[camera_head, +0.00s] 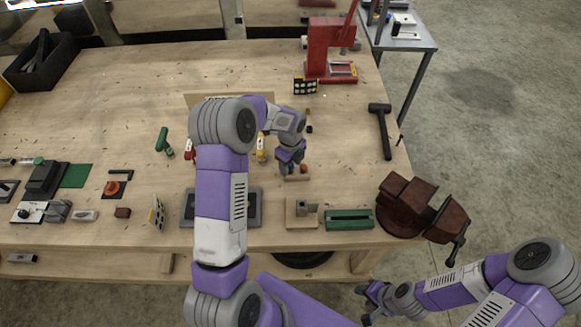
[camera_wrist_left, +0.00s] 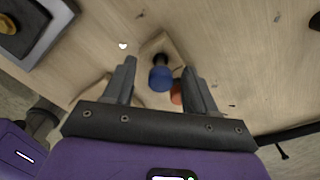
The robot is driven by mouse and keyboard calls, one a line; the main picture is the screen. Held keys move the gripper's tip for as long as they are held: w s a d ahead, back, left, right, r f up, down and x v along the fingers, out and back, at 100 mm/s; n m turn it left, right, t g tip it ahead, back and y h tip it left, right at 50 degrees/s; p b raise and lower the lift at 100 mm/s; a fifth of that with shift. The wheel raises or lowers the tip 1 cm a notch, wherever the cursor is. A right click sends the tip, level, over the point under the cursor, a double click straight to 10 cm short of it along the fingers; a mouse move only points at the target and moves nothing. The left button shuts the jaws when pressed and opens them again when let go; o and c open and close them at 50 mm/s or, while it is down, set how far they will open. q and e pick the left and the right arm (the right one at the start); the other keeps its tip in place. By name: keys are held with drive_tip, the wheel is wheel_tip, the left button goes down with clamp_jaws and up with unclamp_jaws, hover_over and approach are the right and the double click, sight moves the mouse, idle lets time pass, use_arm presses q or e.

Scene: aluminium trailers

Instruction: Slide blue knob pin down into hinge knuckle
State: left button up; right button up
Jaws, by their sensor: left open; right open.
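A blue knob pin (camera_wrist_left: 160,78) shows in the left wrist view beside a wooden block (camera_wrist_left: 172,46). It lies between the spread fingers of my left gripper (camera_wrist_left: 158,67), with no clear contact. In the head view my left gripper (camera_head: 290,166) points down over the small wooden block (camera_head: 297,179) and hides the blue knob. An orange knob (camera_head: 304,168) is just right of the fingers and also shows in the wrist view (camera_wrist_left: 176,94). A grey knuckle-like part (camera_head: 303,208) sits on a wooden base (camera_head: 300,222) nearer the front edge. My right gripper (camera_head: 375,300) is open and empty, off the table.
A green fixture (camera_head: 349,219) and a dark red vise (camera_head: 408,205) stand at the front right. A grey tray (camera_head: 253,207) is partly behind my left arm. A black hammer (camera_head: 380,131) and a red press (camera_head: 329,50) are farther back. The back middle is fairly clear.

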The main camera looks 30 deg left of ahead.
use_arm(q)
drive_tip(key=shift+c, duration=0.5)
clamp_jaws()
